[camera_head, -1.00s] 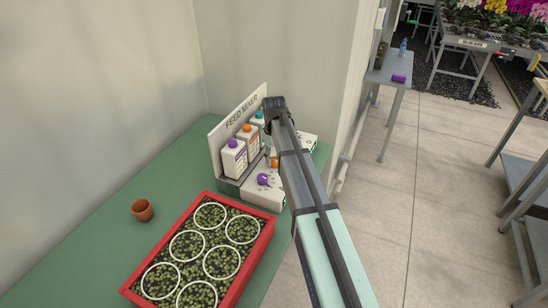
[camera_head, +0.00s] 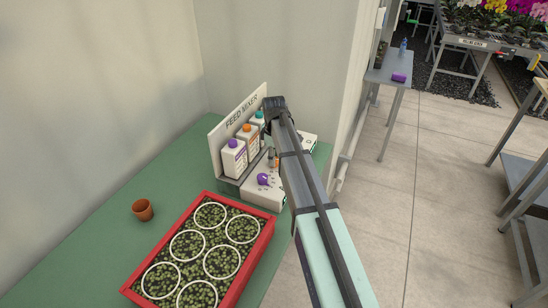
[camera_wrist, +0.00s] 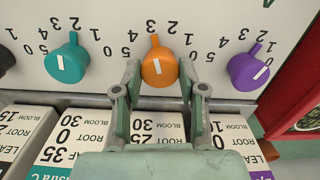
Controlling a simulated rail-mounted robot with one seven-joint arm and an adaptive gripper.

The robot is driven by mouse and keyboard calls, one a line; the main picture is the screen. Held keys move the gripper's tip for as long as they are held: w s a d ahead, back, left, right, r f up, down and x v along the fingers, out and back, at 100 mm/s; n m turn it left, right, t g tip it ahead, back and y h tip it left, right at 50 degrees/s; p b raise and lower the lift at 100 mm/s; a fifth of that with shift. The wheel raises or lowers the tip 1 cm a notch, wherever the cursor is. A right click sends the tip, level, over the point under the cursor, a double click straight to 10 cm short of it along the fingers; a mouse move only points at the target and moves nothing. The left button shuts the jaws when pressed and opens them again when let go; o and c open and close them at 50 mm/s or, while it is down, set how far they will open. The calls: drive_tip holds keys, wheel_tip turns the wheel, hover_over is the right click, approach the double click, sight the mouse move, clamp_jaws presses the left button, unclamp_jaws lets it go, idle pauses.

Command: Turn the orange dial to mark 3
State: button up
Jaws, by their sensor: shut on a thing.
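The orange dial (camera_wrist: 158,70) is in the middle of the wrist view, on the white panel of the feed mixer (camera_wrist: 215,15). In the head view my arm hides most of that dial, and a grey part of my gripper (camera_head: 272,155) shows beside the purple dial.
A teal dial (camera_wrist: 67,66) and a purple dial (camera_wrist: 249,70) stand close on either side. Labelled bottles (camera_head: 234,158) stand behind. A red tray of plants (camera_head: 262,248) and a terracotta pot (camera_head: 142,210) are on the green bench (camera_head: 95,232).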

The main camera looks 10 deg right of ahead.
idle(0.3)
drive_tip(key=o, duration=1.1)
drive_tip(key=shift+o, duration=0.2)
wheel_tip(320, 180, up, 12)
drive_tip(key=shift+f, duration=0.1)
